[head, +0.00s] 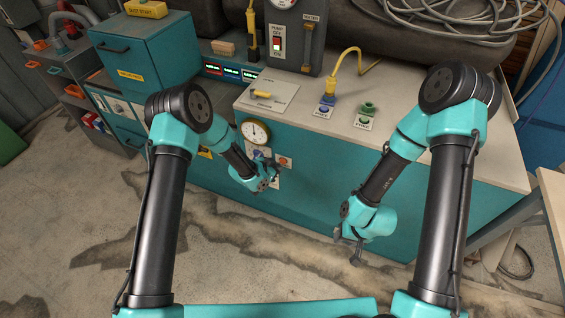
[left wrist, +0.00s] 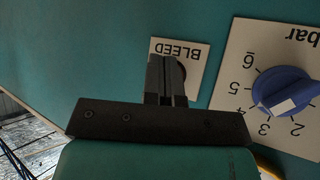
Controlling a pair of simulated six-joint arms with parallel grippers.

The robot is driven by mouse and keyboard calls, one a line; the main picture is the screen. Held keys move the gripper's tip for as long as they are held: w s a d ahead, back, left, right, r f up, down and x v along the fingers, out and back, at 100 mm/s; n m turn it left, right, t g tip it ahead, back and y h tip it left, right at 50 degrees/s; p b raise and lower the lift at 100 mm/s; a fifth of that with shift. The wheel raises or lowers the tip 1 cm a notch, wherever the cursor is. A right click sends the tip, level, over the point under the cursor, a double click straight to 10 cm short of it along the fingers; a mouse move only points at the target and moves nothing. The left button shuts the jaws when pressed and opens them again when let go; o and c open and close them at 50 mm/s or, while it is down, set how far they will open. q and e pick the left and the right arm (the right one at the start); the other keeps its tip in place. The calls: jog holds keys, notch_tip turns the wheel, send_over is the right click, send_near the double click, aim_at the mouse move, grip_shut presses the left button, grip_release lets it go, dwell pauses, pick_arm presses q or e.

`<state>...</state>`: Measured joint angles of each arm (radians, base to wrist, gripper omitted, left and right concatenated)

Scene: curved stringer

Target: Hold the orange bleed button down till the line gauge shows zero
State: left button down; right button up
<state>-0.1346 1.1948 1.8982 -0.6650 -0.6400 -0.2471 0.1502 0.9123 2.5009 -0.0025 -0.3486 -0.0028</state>
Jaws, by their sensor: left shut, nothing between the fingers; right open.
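The orange bleed button (head: 284,162) is on a small plate on the teal front of the bench. My left gripper (head: 273,176) is shut and empty, close to that plate. In the left wrist view its closed fingers (left wrist: 166,80) cover most of the button on the BLEED plate (left wrist: 176,49); only a dark rounded edge shows beside them. I cannot tell whether they touch or press it. The round white gauge (head: 256,132) is above and left of the button; its needle is too small to read. My right gripper (head: 350,248) is open and empty, low before the bench.
A blue knob (left wrist: 283,91) on a bar scale sits right of the BLEED plate in the left wrist view. The bench top (head: 400,130) holds a blue fitting (head: 327,101), a green fitting (head: 367,108) and a pump switch panel (head: 293,38). The floor before the bench is clear.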

pick_arm(q)
jog(key=shift+w+d, duration=0.15)
jog(key=shift+w, duration=0.15)
jog(key=shift+w+d, duration=0.2)
jog(key=shift+w, duration=0.2)
dwell(2.0)
jog(key=shift+s, duration=0.1)
jog(key=shift+s+a, duration=0.35)
jog(key=shift+s, duration=0.3)
jog(key=shift+s, duration=0.1)
jog(key=shift+s+a, duration=0.35)
jog(key=shift+s, duration=0.4)
jog(key=shift+s+a, duration=0.4)
jog(key=shift+s, duration=0.3)
jog(key=shift+s+a, duration=0.35)
jog(key=shift+s, duration=0.4)
